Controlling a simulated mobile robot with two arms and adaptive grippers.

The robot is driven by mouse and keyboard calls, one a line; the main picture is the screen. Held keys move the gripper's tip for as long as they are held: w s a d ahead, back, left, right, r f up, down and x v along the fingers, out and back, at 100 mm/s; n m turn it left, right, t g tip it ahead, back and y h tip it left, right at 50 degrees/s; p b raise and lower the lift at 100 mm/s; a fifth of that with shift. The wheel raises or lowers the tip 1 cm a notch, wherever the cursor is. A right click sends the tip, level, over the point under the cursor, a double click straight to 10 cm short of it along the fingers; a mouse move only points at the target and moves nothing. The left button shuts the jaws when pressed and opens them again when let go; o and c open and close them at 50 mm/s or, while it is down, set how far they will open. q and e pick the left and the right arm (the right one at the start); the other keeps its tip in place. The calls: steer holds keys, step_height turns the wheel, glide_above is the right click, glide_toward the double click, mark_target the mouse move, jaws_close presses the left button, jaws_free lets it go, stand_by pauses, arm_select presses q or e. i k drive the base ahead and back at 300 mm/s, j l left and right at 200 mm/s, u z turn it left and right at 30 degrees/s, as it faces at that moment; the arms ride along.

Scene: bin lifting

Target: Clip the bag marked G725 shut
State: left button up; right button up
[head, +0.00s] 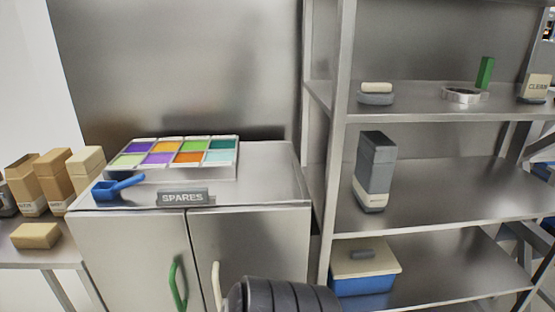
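No mark reading G725 can be made out in the head view. Several tan bags or packets, among them a brown one (54,182), stand upright in a row at the left, with small labels too blurred to read. A tall dark grey packet (376,165) stands on the middle shelf at the right, its pale label also unreadable. I cannot tell which of these is the bag in question, or whether any top is open. No clip can be identified for certain. Neither of my grippers is in view.
A tan block (35,236) lies on the left table. A lidded blue bin (365,284) sits on the low shelf.

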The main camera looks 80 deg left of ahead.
mark_target(22, 179)
steer(key=k+u, duration=0.15)
steer(key=u, duration=0.3)
steer(key=k+u, duration=0.15)
steer(key=u, duration=0.3)
steer(key=k+j+u, duration=0.15)
steer(key=u, duration=0.3)
